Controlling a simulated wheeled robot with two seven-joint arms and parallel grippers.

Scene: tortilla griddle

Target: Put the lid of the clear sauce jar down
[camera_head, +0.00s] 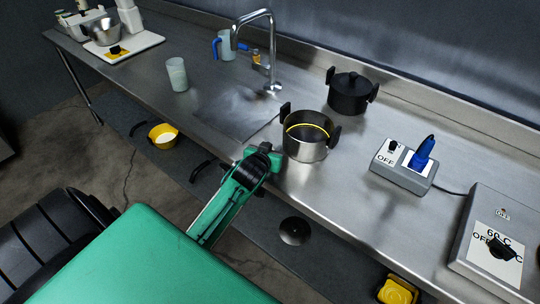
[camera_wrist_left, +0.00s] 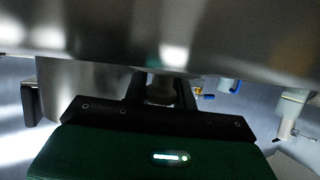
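A clear, frosted-looking open vessel (camera_head: 177,76) stands upright at the left of the steel counter; it may be the sauce jar. I cannot make out a separate lid. My left gripper (camera_head: 268,157) is at the counter's front edge, beside and nearer than the steel pot (camera_head: 305,150). I cannot tell whether that patch is held or lies behind. My right gripper is not in view.
A lidded black pot (camera_head: 348,95), a faucet (camera_head: 271,50) and a clear jug with a blue handle (camera_head: 227,46) stand behind. A switch box (camera_head: 403,170) and a control box (camera_head: 495,240) are at the right. Bare counter lies between the steel pot and the switch box.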

